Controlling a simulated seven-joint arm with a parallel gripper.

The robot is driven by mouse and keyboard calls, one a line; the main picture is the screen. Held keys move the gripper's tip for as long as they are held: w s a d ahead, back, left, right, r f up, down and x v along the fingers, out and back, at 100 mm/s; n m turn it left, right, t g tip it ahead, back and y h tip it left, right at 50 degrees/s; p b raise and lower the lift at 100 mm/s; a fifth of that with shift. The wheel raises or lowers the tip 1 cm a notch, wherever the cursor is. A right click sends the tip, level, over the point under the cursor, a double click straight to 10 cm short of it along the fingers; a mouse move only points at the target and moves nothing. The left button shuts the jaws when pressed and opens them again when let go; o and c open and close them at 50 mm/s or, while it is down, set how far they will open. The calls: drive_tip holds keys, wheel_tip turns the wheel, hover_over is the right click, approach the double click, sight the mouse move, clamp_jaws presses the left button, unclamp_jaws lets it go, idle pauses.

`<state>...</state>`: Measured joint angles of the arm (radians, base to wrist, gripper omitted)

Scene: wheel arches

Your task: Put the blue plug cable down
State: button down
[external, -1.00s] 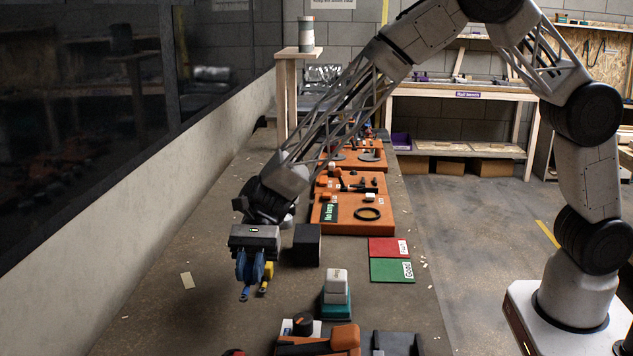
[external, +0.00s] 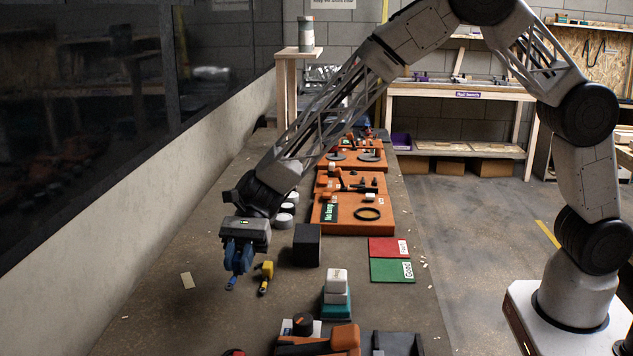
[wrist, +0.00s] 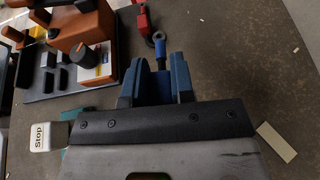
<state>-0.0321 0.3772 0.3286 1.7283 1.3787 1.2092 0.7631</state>
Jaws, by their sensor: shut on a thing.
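My gripper (external: 236,262) has blue fingers and is left of the middle of the bench in the external view. In the wrist view the gripper (wrist: 158,82) is shut on the blue plug cable (wrist: 160,46), whose dark blue ringed end points out past the fingertips. In the external view the small blue end (external: 231,285) shows just below the fingers; the rest is hidden by them. I cannot tell whether it touches the bench (external: 190,325).
A yellow plug (external: 265,273) is just right of the gripper. A black block (external: 307,245) stands behind it. A red plug (wrist: 143,20) lies ahead in the wrist view. A white stop button (external: 336,280) and an orange device are to the right. The left bench is mostly clear.

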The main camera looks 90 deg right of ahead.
drive_tip(key=w+d+m+t, duration=0.3)
drive_tip(key=w+d, duration=0.8)
drive_tip(key=d, duration=0.4)
drive_tip(key=shift+w+d+m+t+h, duration=0.25)
drive_tip(key=shift+w+m+t+h, duration=0.15)
drive_tip(key=shift+t, duration=0.3)
hover_over(212, 268)
drive_tip(key=shift+a+f, duration=0.1)
drive_tip(key=shift+f, duration=2.9)
drive_tip(key=shift+f, duration=0.15)
drive_tip(key=shift+f, duration=1.75)
drive_tip(key=shift+f, duration=0.1)
drive_tip(key=c, duration=1)
unclamp_jaws()
